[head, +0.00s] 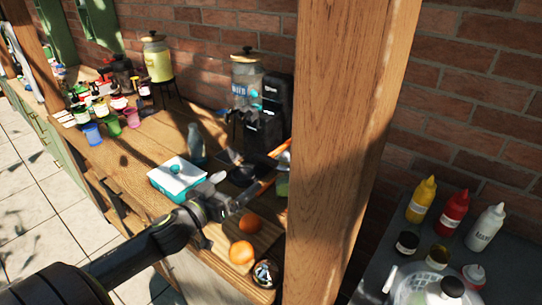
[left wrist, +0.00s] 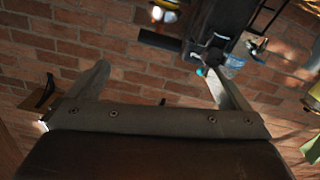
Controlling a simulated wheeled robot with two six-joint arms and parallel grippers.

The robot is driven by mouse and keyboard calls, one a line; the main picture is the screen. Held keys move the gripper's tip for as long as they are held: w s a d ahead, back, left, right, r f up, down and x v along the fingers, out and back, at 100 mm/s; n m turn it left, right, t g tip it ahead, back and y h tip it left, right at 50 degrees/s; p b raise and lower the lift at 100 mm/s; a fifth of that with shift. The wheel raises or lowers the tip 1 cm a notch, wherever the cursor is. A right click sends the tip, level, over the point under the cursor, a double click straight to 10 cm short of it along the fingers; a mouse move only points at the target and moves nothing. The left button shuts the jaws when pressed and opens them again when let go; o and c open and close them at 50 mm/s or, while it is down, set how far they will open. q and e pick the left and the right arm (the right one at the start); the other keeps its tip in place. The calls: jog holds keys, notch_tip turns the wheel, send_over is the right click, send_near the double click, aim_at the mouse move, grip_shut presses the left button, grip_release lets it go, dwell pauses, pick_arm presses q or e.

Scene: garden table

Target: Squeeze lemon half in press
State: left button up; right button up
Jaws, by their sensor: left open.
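My left gripper (head: 230,196) reaches in from the lower left over the front of the wooden table (head: 140,150). Its two fingers are wide apart and empty in the left wrist view (left wrist: 156,68). A tall black appliance (head: 263,122), possibly the press, stands behind it against the brick wall. It also shows at the top of the left wrist view (left wrist: 222,25). An orange bar (head: 264,182) slants up beside the wooden post. Two orange fruits (head: 248,222) rest on a cutting board (head: 216,236) just right of the gripper. I cannot make out a lemon half. My right gripper is out of view.
A thick wooden post (head: 340,150) hides part of the table. A white and teal box (head: 177,178) and a bottle (head: 196,145) stand close to the left gripper. Several cups and jars crowd the far left. Sauce bottles (head: 453,213) stand on a grey counter at right.

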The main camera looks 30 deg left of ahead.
aim_at(271, 153)
pick_arm(q)
jog(key=w, duration=1)
jog(key=w+d, duration=0.1)
jog(key=w, duration=0.4)
jog(key=shift+w+d, duration=0.1)
jog(key=c, duration=1.2)
jog(key=shift+c, duration=0.2)
